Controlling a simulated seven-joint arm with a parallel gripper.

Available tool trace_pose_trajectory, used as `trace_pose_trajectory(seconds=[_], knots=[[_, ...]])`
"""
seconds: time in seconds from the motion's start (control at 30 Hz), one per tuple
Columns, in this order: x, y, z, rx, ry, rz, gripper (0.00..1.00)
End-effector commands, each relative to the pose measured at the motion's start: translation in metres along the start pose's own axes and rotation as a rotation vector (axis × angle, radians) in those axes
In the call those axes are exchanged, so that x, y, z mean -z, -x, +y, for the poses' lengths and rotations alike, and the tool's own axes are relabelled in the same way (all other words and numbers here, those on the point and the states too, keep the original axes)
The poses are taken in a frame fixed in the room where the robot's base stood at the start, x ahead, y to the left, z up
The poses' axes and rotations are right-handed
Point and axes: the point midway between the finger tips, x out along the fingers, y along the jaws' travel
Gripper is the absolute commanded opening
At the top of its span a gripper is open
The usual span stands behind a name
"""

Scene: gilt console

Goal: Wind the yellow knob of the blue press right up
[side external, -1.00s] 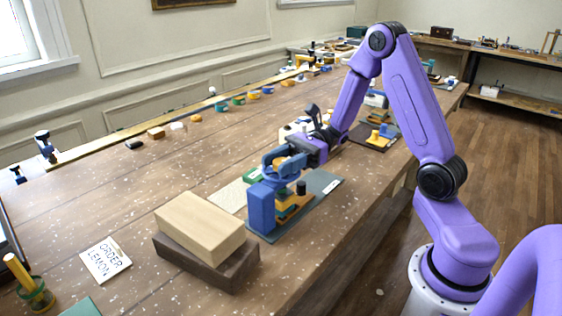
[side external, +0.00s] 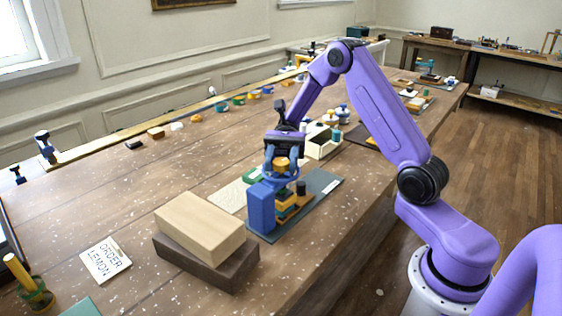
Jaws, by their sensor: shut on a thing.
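The blue press (side external: 261,208) stands on a dark grey-green plate (side external: 326,184) near the front edge of the table. Its yellow knob (side external: 282,164) sits at the top, above the blue upper part. My gripper (side external: 283,156) points down from above, with its fingers on either side of the knob, and is shut on it. Yellow and green pieces (side external: 288,207) and a dark knob-like part (side external: 301,188) show low in the press. The blue column hides part of the press's inside, and the fingers partly cover the knob.
A pale wood block (side external: 200,226) on a dark block (side external: 205,264) stands in front and to the left. A card reading ORDER LEMON (side external: 106,260) lies farther left. A cream box (side external: 322,144) stands behind the press. The table's left middle is mostly clear.

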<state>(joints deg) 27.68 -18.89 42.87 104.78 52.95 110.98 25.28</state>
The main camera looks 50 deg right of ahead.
Motion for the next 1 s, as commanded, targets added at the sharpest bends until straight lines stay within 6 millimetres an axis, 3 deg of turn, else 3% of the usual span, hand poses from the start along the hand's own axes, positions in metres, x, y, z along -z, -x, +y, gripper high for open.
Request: trace_pose_trajectory(seconds=[0.67, 0.7, 0.73, 1.0], knots=[[0.0023, 0.001, 0.0006, -0.061, -0.003, 0.007, 0.13], [0.0023, 0.0009, 0.0007, -0.061, -0.003, 0.007, 0.53], [0.0022, 0.0009, 0.0006, -0.061, -0.003, 0.006, 0.63], [0.0011, 0.0003, 0.0003, -0.061, -0.001, 0.003, 0.64]])
